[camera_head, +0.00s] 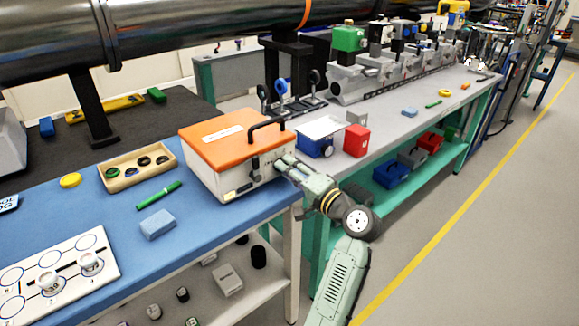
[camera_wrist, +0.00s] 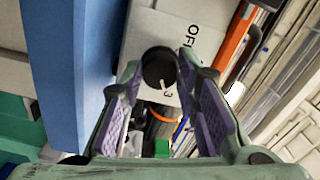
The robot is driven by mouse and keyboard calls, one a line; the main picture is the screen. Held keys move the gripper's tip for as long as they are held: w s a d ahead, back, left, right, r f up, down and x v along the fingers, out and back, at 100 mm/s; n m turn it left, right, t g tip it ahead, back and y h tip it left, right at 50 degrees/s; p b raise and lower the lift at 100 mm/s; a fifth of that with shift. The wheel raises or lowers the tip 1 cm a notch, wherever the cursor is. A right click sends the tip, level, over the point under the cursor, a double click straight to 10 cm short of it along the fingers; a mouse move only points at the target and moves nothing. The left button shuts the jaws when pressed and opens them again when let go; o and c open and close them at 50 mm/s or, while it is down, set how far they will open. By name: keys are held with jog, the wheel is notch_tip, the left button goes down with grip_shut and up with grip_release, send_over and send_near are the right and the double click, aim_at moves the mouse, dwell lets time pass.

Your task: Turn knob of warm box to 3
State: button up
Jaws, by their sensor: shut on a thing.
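The warm box (camera_head: 222,167) is a white box with an orange lid and a black handle, standing on the blue bench top. My gripper (camera_head: 280,165) reaches its front face from the right. In the wrist view, the round black knob (camera_wrist: 157,66) lies between my fingertips, and my gripper (camera_wrist: 161,62) is shut on it. A pale pointer mark on the knob's lower edge is directed toward a printed "3" (camera_wrist: 169,93). Part of the word "OFF" (camera_wrist: 188,32) shows on the white face. My gripper hides the knob in the head view.
A blue box (camera_head: 317,146) and a red block (camera_head: 356,141) stand right of the warm box. A wooden tray (camera_head: 112,180), green marker (camera_head: 158,196) and blue block (camera_head: 158,224) lie to its left. The floor (camera_head: 500,230) at right is clear.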

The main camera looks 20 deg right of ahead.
dwell(0.4)
jog(key=o, duration=1.2)
jog(key=shift+c, duration=0.2)
jog(key=v, duration=1.2)
